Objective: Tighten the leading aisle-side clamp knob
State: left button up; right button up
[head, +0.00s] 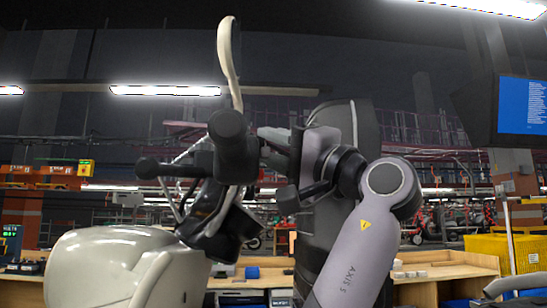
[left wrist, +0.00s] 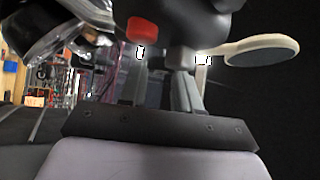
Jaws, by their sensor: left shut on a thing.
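In the left wrist view, the two grey fingers of the gripper (left wrist: 172,62) point up at a dark handlebar housing (left wrist: 190,18) with a red switch (left wrist: 142,30). The fingers are shut on this dark housing, though the exact contact is partly hidden. I cannot make out a clamp knob in either view. My right gripper is not in view.
The scooter's pale mirror (head: 229,65) rises above the handlebar; it also shows in the left wrist view (left wrist: 262,50). A cream body panel (head: 110,268) stands at lower left. Behind are wooden benches (head: 445,270), a yellow crate (head: 500,252) and a blue screen (head: 522,105).

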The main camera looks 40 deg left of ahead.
pick_arm(q)
jog(key=shift+w+f+n+g+y+b, duration=0.15)
jog(key=shift+n+g+y+b, duration=0.25)
jog(key=shift+n+g+y, duration=0.55)
jog(key=shift+n, duration=0.35)
jog(key=o, duration=1.1)
jog(key=shift+c, duration=0.2)
jog(key=b+v, duration=0.1)
jog(key=v, duration=0.6)
jog(key=shift+b, duration=0.35)
